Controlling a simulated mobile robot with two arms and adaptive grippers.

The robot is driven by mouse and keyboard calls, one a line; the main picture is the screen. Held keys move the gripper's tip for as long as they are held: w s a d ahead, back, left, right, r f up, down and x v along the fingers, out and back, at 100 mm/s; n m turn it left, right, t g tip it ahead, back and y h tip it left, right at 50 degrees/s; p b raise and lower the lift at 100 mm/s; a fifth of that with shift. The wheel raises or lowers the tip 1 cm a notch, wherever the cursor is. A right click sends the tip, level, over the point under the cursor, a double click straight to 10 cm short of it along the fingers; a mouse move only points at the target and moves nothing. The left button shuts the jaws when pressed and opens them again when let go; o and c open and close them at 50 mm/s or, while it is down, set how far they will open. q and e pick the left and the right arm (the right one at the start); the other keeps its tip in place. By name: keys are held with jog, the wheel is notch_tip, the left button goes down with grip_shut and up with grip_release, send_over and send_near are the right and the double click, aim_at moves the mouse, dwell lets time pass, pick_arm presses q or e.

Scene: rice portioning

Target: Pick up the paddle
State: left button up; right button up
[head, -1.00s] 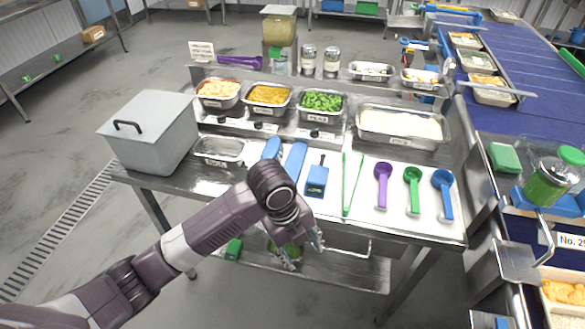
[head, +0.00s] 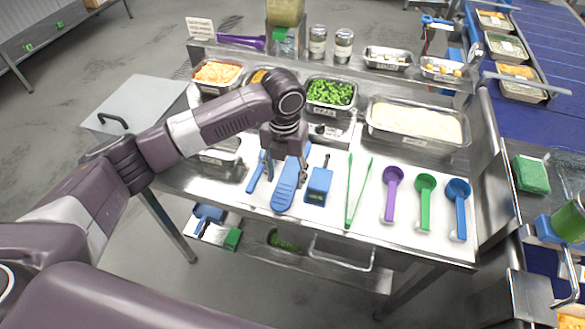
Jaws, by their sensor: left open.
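The blue paddle (head: 285,194) lies flat on the white mat at the front of the steel table, its wide end toward the front edge. My left gripper (head: 285,177) points down over the paddle's far part, with its fingers open on either side. The gripper hides that far part of the paddle, and I cannot tell whether the fingers touch it. My right gripper is not in view.
A blue tool with a dark handle (head: 319,186) lies close right of the paddle. Green tongs (head: 350,195) and purple (head: 391,195), green (head: 425,200) and blue (head: 459,205) scoops lie further right. Food pans, including a rice pan (head: 417,124), stand behind.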

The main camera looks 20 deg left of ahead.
aim_at(285, 189)
pick_arm(q)
notch_tip(285, 189, down, 3)
jog(key=shift+a+r+p, duration=0.1)
jog(key=shift+p, duration=0.25)
jog(key=shift+f, duration=0.5)
jog(key=c, duration=0.9)
jog(key=shift+c, duration=0.2)
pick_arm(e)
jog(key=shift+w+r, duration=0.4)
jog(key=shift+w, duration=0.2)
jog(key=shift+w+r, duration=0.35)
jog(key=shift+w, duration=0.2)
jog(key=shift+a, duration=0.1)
